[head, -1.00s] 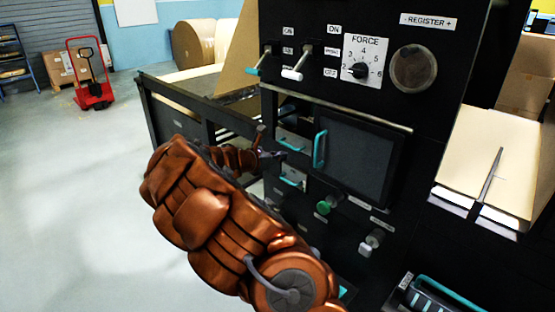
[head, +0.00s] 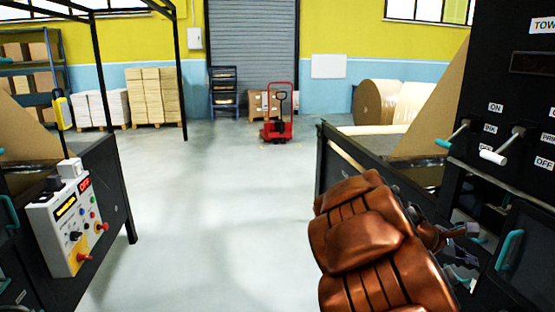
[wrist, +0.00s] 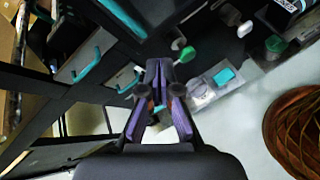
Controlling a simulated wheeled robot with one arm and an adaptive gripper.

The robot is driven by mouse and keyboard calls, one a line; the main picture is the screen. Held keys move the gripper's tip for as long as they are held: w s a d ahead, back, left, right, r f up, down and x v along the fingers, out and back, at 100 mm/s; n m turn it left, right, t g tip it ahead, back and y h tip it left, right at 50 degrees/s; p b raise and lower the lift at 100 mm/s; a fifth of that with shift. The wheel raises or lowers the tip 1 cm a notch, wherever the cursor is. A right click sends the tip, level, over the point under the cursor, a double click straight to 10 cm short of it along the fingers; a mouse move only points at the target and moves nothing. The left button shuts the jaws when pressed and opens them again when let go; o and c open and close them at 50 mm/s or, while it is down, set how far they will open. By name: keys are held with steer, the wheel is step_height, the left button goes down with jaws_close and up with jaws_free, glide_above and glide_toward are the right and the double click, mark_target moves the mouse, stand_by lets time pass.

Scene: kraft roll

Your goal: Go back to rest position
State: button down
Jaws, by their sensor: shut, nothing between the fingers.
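My gripper (wrist: 157,75) is shut and empty in the wrist view, its two dark fingers together. Behind it are the dark machine front and a drawer with a teal handle (wrist: 88,62). A green knob (wrist: 187,54) shows just right of the fingertips. In the head view my copper-coloured arm reaches up at the lower right, beside the black machine panel (head: 515,85). The gripper is small and partly hidden behind the arm there, close to the machine's lower front.
A control box (head: 68,222) with buttons stands on a black unit at the left. Open grey floor (head: 220,200) lies between. A red pallet truck (head: 277,128) stands near the shutter (head: 252,50). Paper rolls (head: 378,103) are beyond the black table at the right.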

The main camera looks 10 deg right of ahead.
steer(key=s+a+f+m+y, duration=0.2)
steer(key=s+a, duration=0.5)
steer(key=a, duration=0.5)
steer(key=s+a+f+m+y, duration=0.2)
steer(key=s+a+m+y, duration=0.2)
steer(key=a, duration=0.8)
steer(key=s+a+f+m+y, duration=0.3)
steer(key=s+a+y, duration=0.3)
steer(key=s+a, duration=0.5)
steer(key=shift+a+m+t, duration=0.3)
steer(key=shift+a+t, duration=0.1)
steer(key=shift+a, duration=0.1)
steer(key=shift+d, duration=0.2)
